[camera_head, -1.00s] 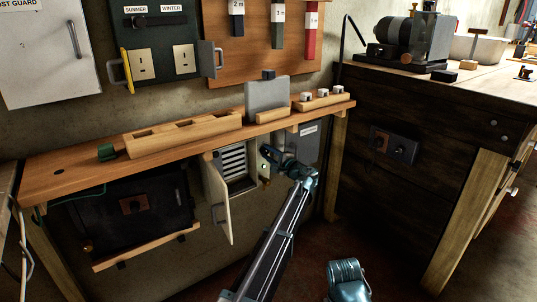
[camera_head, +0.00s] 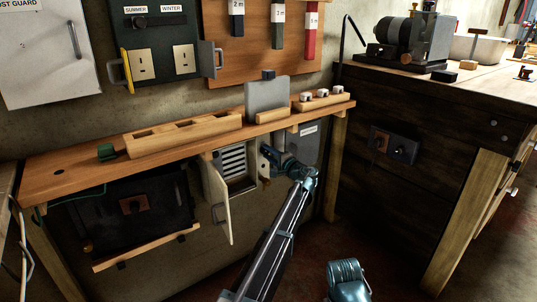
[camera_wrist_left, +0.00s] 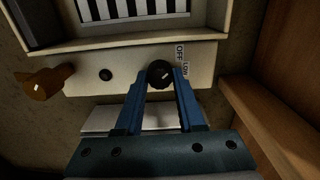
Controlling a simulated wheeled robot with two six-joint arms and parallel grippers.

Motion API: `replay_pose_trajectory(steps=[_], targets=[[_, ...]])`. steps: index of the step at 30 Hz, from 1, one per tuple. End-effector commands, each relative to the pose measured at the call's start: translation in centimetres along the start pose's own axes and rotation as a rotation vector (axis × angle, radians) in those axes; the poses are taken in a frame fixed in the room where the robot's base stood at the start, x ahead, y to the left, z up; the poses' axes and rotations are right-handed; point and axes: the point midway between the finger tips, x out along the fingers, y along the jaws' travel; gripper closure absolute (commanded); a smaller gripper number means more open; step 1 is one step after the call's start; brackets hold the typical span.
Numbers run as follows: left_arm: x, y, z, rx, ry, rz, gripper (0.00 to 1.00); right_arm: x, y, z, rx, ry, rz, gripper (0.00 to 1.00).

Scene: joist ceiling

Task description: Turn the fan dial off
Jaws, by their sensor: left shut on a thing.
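The fan dial (camera_wrist_left: 160,70) is a round black knob with a white pointer line, on a pale panel (camera_wrist_left: 205,62) in the left wrist view. OFF and LOW labels stand just right of it. The pointer slants; I cannot tell exactly which label it marks. My left gripper (camera_wrist_left: 160,80) has its two blue fingers on either side of the knob, shut on it. In the head view my left gripper (camera_head: 268,153) reaches the panel under the bench, right of the louvred vent (camera_head: 236,162), and hides the dial there.
An open cabinet door (camera_head: 217,203) stands left of the gripper. A brown knob (camera_wrist_left: 42,83) and a small black button (camera_wrist_left: 105,74) sit left of the dial. The wooden bench top (camera_head: 60,177) is above. A wooden post (camera_wrist_left: 295,95) stands at the right.

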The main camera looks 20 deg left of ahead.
Motion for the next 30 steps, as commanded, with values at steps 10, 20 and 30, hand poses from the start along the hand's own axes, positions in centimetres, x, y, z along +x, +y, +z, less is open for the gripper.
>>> replay_pose_trajectory(steps=[10, 20, 30], targets=[[-0.1, 0.0, 0.1, -0.001, -0.001, 0.001, 0.49, 0.0, 0.0, 0.0, 0.000, 0.000, 0.000, 0.50], [-3.9, 0.0, 0.2, -0.001, 0.003, 0.001, 0.49, 0.0, 0.0, 0.0, 0.000, 0.000, 0.000, 0.50], [-10.9, 0.1, 0.1, -0.001, 0.002, 0.002, 0.49, 0.0, 0.0, 0.0, 0.000, 0.000, 0.000, 0.50]])
